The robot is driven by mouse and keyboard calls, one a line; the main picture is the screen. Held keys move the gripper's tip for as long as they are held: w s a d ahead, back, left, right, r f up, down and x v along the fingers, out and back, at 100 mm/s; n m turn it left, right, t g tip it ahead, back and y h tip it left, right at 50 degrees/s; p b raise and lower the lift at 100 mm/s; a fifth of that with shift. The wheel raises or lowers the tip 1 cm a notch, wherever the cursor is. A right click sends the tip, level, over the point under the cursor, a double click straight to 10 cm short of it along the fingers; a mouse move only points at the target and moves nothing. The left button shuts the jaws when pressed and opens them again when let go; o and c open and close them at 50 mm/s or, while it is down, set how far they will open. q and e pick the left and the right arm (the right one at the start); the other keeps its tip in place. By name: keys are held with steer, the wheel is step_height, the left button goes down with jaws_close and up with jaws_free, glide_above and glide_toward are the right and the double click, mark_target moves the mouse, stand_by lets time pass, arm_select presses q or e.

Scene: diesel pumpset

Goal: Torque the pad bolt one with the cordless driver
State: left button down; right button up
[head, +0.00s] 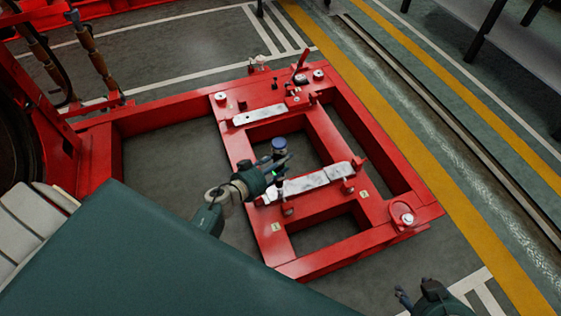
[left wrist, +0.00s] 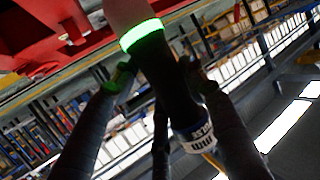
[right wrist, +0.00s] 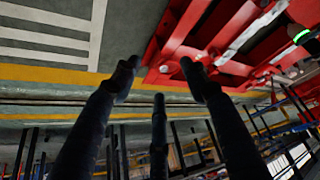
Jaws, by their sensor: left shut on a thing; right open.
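The cordless driver (head: 280,147) is upright in the head view, blue end up, its nose over the left end of the near pale pad (head: 320,180). My left gripper (head: 276,166) is shut on it. In the left wrist view the driver (left wrist: 165,75) shows a dark body, a glowing green ring and a blue-and-white end between the fingers. Bolts stand by this pad, at its near left (head: 288,209) and near right (head: 348,186). I cannot tell which is pad bolt one, nor whether the nose touches anything. My right gripper (head: 403,296) is open and empty, off the frame's near side.
The red frame (head: 342,259) has open bays and a second pale pad (head: 259,115) farther back. Small fittings and a lever (head: 301,60) stand at its far end. A yellow floor line (head: 400,140) runs along the right. Floor near my right gripper is clear.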

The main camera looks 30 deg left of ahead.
steer(key=shift+s+d+f+g+h+p, duration=0.1)
steer(key=shift+s+d+g+p, duration=0.2)
steer(key=shift+s, duration=0.55)
steer(key=shift+s+d+f+g+h+p, duration=0.1)
steer(key=shift+s+d+g+p, duration=0.1)
steer(key=shift+s+g, duration=0.45)
steer(key=shift+s+d+f+g+h+p, duration=0.15)
steer(key=shift+s+d+p, duration=0.1)
steer(key=shift+s, duration=0.8)
